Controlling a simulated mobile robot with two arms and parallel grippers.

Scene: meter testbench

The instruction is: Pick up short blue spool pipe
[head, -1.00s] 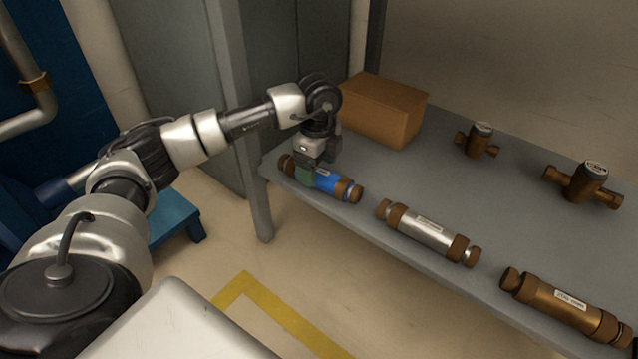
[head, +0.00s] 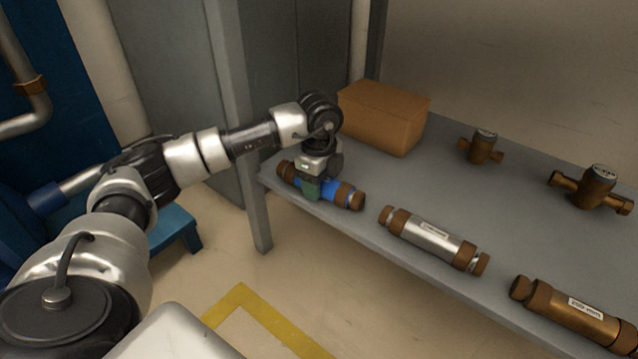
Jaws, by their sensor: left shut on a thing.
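The short blue spool pipe (head: 339,192) has brown end fittings and lies at the left front of the grey shelf. My left gripper (head: 312,191) comes down on it from above and is shut around its middle. The gripper hides part of the blue body. I cannot tell whether the pipe is touching the shelf or slightly above it. My right gripper is not in the head view.
A silver spool pipe (head: 428,238) and a brass spool pipe (head: 575,312) lie along the front edge of the grey shelf (head: 420,180). A cardboard box (head: 382,115) stands just behind my gripper. Two brass meters (head: 481,147) (head: 590,187) stand farther back.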

